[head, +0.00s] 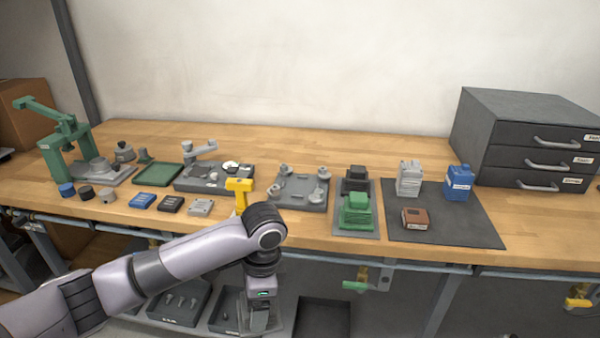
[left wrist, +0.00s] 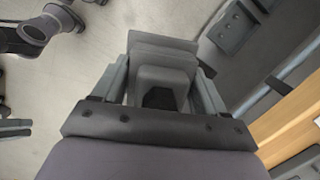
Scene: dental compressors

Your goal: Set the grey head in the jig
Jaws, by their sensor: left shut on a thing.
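My left gripper (head: 262,318) hangs low in front of the bench, over the lower shelf. In the left wrist view its two fingers (left wrist: 160,92) are shut on a grey stepped block (left wrist: 163,55), which appears to be the grey head. In the head view the held block is small and hard to tell from the fingers. A grey plate with several round posts (head: 300,190) lies on the bench at the middle and may be the jig; I cannot tell for certain. My right gripper is in neither view.
A green press (head: 70,145) stands at the left. A yellow tool (head: 239,190) stands near the front edge. Right of the plate are a tray with a green block (head: 356,211), a dark mat (head: 465,225) with grey, blue and brown items, and a drawer cabinet (head: 530,140). Bins sit below.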

